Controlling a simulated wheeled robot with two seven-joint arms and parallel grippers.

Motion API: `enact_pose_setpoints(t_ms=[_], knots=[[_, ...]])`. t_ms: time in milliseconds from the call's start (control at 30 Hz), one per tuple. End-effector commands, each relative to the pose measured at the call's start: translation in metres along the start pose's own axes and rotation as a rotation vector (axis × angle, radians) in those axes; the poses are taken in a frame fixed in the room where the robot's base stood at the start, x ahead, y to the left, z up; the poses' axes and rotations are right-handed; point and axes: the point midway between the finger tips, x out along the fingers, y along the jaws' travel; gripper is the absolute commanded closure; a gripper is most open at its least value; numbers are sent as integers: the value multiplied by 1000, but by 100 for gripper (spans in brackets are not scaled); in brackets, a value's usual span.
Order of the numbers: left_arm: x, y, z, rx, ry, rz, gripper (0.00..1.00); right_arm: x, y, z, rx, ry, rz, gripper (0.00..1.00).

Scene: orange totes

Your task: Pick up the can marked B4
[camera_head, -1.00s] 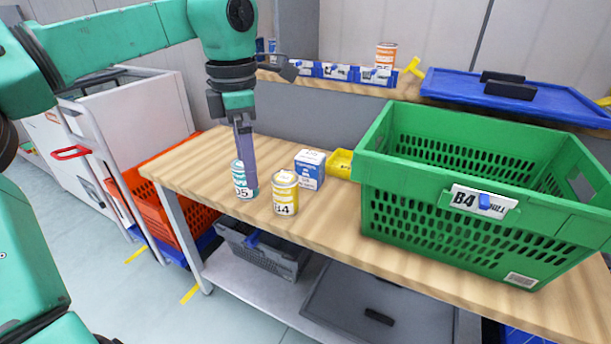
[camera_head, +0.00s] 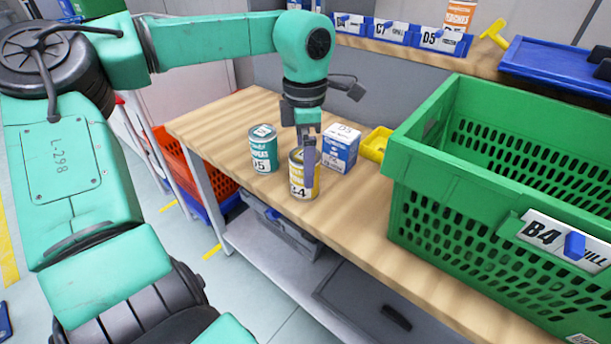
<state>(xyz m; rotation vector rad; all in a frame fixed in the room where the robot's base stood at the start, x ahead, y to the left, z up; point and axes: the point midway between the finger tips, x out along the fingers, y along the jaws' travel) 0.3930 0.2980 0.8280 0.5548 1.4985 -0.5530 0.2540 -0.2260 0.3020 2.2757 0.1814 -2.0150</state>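The yellow-and-white can marked B4 (camera_head: 301,190) stands upright near the front edge of the wooden bench. My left gripper (camera_head: 307,158) points down at this can, and its finger overlaps the can's top and upper side in the picture. The fingers are seen edge-on, so I cannot tell their opening or whether they touch the can. My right gripper is not in view.
A teal can marked D5 (camera_head: 263,155) stands just left of the B4 can. A blue-and-white box (camera_head: 340,153) and a yellow bin (camera_head: 377,143) are to its right. A large green crate (camera_head: 440,190) labelled B4 fills the bench's right side. Bench wood in front is clear.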

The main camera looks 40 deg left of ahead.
Motion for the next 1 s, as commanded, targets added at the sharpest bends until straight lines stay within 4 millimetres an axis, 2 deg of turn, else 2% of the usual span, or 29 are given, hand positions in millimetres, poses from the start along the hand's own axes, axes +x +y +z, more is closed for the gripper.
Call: enact_pose_setpoints(t_ms=[33,100,333,367,400,567,600,633,867,1000], knots=[[13,-1,0,1,0,-3,0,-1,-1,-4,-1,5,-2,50],[23,-1,0,-1,1,-3,0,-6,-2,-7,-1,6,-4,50],[27,0,0,-1,-1,0,0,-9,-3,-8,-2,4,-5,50],[27,0,0,0,-1,0,4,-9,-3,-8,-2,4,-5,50],[26,0,0,0,0,0,19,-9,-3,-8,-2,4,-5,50],[26,0,0,0,0,0,80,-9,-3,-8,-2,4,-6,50],[26,0,0,0,0,0,96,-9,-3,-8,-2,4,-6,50],[26,0,0,0,0,0,100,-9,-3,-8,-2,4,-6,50],[25,0,0,0,-1,1,100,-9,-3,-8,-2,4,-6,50],[15,0,0,-1,-1,1,100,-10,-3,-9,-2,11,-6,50]])
